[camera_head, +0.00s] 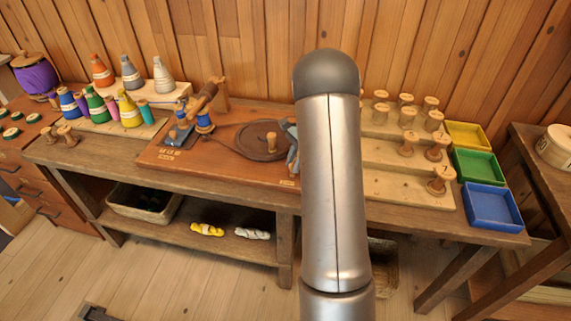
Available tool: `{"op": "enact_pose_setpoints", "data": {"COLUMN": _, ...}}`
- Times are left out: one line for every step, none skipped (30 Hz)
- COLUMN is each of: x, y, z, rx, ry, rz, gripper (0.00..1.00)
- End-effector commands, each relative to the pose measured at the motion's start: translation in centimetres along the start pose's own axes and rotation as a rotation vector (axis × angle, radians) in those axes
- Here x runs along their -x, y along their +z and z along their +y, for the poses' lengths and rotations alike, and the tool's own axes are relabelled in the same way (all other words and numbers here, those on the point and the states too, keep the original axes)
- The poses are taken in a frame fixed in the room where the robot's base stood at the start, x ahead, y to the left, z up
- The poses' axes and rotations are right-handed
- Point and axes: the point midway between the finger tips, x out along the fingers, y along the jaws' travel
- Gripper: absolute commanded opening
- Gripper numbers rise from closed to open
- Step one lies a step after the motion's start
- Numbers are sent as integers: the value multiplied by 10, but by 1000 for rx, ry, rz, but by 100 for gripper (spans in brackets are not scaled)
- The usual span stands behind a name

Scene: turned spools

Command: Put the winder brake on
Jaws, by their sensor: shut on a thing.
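The winder stands on a brown wooden board (180,158) on the bench. It has a dark round wheel (252,146) with an upright wooden knob (271,142), a spool of blue thread (204,122) at its left, and a tilted wooden cylinder (203,98) above that. My arm rises in front of the board's right end. A small grey part of my gripper (292,152) shows at the arm's left edge, just right of the wheel. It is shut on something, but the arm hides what. I cannot make out the brake clearly.
Thread cones (130,112) and spools stand on the left. A stepped wooden rack (418,187) with several empty spools is at right, beside yellow (468,135), green (478,166) and blue (492,206) trays. The lower shelf holds a basket (112,197) and yellow and white skeins.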

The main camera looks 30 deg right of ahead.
Motion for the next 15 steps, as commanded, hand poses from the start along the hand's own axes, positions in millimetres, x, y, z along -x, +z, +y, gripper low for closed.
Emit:
{"op": "enact_pose_setpoints", "data": {"x": 0, "y": 1, "z": -2, "rx": -8, "ry": -8, "rz": -3, "gripper": 0}}
{"op": "enact_pose_setpoints", "data": {"x": 0, "y": 2, "z": -2, "rx": -10, "ry": -9, "rz": -3, "gripper": 0}}
{"op": "enact_pose_setpoints", "data": {"x": 0, "y": 2, "z": -3, "rx": -10, "ry": -10, "rz": -4, "gripper": 0}}
{"op": "enact_pose_setpoints", "data": {"x": 0, "y": 2, "z": -3, "rx": -9, "ry": -10, "rz": -4, "gripper": 0}}
{"op": "enact_pose_setpoints", "data": {"x": 0, "y": 2, "z": -3, "rx": -9, "ry": -10, "rz": -4, "gripper": 0}}
{"op": "enact_pose_setpoints", "data": {"x": 0, "y": 3, "z": -3, "rx": -8, "ry": -10, "rz": -5, "gripper": 0}}
{"op": "enact_pose_setpoints", "data": {"x": 0, "y": 3, "z": -3, "rx": -8, "ry": -10, "rz": -5, "gripper": 0}}
{"op": "enact_pose_setpoints", "data": {"x": 0, "y": 3, "z": -4, "rx": -7, "ry": -10, "rz": -5, "gripper": 0}}
{"op": "enact_pose_setpoints", "data": {"x": 0, "y": 3, "z": -4, "rx": -7, "ry": -10, "rz": -5, "gripper": 25}}
{"op": "enact_pose_setpoints", "data": {"x": 0, "y": 3, "z": -4, "rx": -7, "ry": -10, "rz": -5, "gripper": 34}}
{"op": "enact_pose_setpoints", "data": {"x": 0, "y": 3, "z": -4, "rx": -7, "ry": -10, "rz": -5, "gripper": 42}}
{"op": "enact_pose_setpoints", "data": {"x": 0, "y": 3, "z": -3, "rx": -7, "ry": -9, "rz": -5, "gripper": 44}}
{"op": "enact_pose_setpoints", "data": {"x": 0, "y": 3, "z": -3, "rx": -7, "ry": -9, "rz": -5, "gripper": 44}}
{"op": "enact_pose_setpoints", "data": {"x": 0, "y": 3, "z": -3, "rx": -7, "ry": -9, "rz": -5, "gripper": 44}}
{"op": "enact_pose_setpoints", "data": {"x": 0, "y": 2, "z": -3, "rx": -7, "ry": -8, "rz": -5, "gripper": 44}}
